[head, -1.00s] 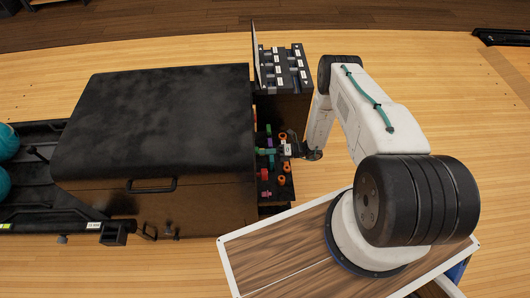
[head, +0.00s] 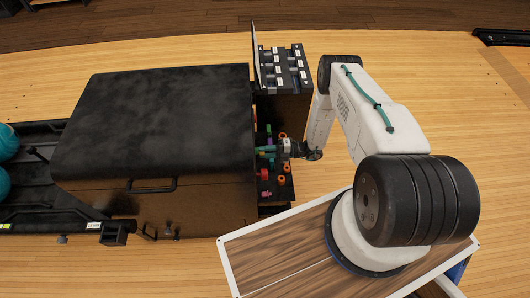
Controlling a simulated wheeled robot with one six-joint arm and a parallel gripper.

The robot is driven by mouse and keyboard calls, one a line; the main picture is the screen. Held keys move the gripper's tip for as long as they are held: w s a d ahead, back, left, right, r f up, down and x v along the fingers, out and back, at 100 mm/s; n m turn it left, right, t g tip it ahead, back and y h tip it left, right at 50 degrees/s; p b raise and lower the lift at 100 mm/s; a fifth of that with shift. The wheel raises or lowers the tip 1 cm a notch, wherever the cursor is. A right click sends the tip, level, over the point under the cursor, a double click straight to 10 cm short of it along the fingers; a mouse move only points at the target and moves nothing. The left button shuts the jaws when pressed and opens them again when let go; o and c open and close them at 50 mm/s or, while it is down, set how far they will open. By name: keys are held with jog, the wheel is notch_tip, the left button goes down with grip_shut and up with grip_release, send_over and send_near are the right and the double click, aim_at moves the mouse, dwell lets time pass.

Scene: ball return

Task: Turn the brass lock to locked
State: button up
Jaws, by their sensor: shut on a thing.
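My gripper (head: 270,151) reaches leftward into the open right side of the black machine. It is shut on a small part there, apparently the brass lock. The fingers and the shadow hide that part, so neither its brass colour nor its position can be made out. Teal pieces show at the finger end of the gripper.
The black machine hood (head: 160,118) stands left of the gripper. Red, orange and green fittings sit close around the fingers, including a red one (head: 265,194). A black switch box (head: 285,68) stands behind. A wood-topped board (head: 275,255) lies in front. Open floor is at right.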

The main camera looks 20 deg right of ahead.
jog(key=shift+w+d, duration=0.1)
dwell(0.3)
jog(key=o, duration=1)
jog(key=v, duration=0.7)
jog(key=shift+d, duration=0.35)
